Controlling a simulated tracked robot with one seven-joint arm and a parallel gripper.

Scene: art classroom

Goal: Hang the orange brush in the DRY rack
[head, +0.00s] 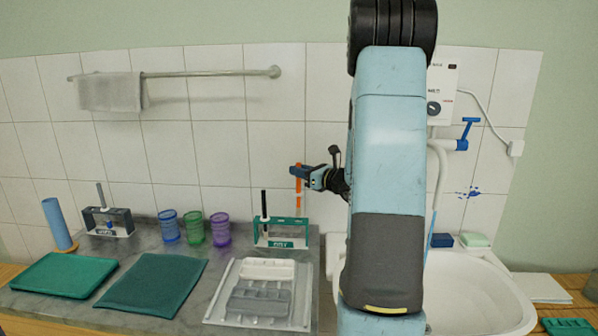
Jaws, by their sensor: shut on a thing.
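The orange brush (298,184) is upright in my gripper (298,174), which is shut on it. The brush's lower end, pale orange, is just above or at the right end of the green and white DRY rack (288,244). I cannot tell whether it is in a slot or in front of or behind the rack. A black-handled brush (264,204) stands upright in the left part of the DRY rack.
A grey rack (122,222) with a grey-handled brush stands far left. Blue, green and purple cups (220,230) stand left of the DRY rack. A paint tray (225,306) lies in front. The sink (470,300) is right, partly hidden by my arm.

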